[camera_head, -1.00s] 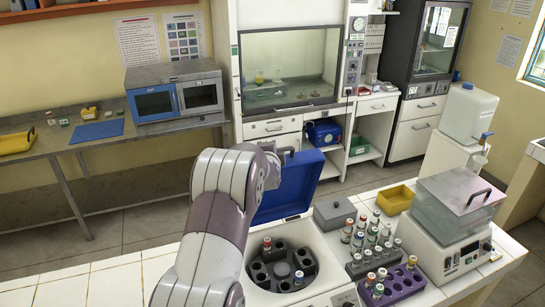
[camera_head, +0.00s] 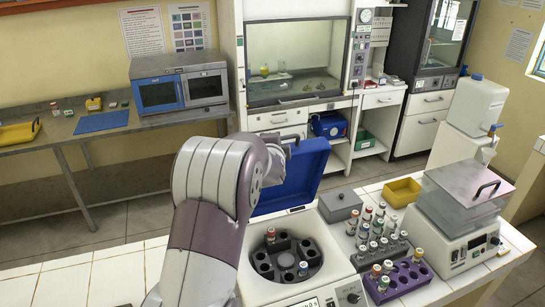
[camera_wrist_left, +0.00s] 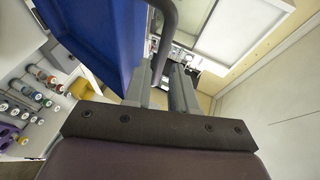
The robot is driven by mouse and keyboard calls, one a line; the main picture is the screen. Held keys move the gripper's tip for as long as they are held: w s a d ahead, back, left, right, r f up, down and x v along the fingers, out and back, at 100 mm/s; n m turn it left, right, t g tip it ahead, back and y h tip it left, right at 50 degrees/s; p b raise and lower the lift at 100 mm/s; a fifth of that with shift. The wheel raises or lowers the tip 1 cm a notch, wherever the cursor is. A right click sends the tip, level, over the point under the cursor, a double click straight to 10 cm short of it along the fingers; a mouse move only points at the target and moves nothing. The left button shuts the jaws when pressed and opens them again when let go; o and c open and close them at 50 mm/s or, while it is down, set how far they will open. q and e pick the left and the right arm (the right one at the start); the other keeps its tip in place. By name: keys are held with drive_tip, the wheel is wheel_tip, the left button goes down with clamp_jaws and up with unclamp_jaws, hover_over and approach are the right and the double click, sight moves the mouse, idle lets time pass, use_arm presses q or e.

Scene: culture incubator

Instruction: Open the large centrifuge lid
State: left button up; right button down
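The large centrifuge (camera_head: 265,291) is a white box with a dark round rotor (camera_head: 287,258) in its open bowl. Its blue lid (camera_head: 297,178) stands raised steeply at the back of the bowl. The rotor holds a red-capped tube (camera_head: 270,234) and a blue-capped tube (camera_head: 303,268). My left arm reaches over the left side of the centrifuge, and my left gripper (camera_head: 287,141) is at the lid's upper edge. In the left wrist view, the grey lid handle (camera_wrist_left: 165,38) runs between the two fingers (camera_wrist_left: 160,88). Whether they press on it is unclear. My right gripper is not in view.
Right of the centrifuge stand racks of capped tubes, including a purple rack (camera_head: 412,279), a grey box (camera_head: 340,205), a yellow bin (camera_head: 402,191) and a clear-covered device (camera_head: 455,240).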

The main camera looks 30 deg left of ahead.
use_arm(q)
drive_tip(key=b+v, duration=0.1)
drive_tip(key=v, duration=0.6)
drive_tip(key=shift+w, duration=0.1)
drive_tip(key=s+d+f+n+g+h+b, duration=0.3)
drive_tip(key=s+d+f+n+g+b, duration=0.1)
drive_tip(key=s+d+f, duration=0.6)
drive_tip(key=s+d+f+n+g+h+b, duration=0.3)
drive_tip(key=s+d+f+n+g, duration=0.3)
drive_tip(key=s+d+f, duration=0.3)
drive_tip(key=s+f+g+b, duration=0.1)
drive_tip(key=s+f, duration=0.3)
drive_tip(key=f, duration=0.3)
drive_tip(key=shift+s+d+f+n+h, duration=0.3)
drive_tip(key=shift+s+d+f+h, duration=0.05)
drive_tip(key=shift+s+d+h, duration=0.05)
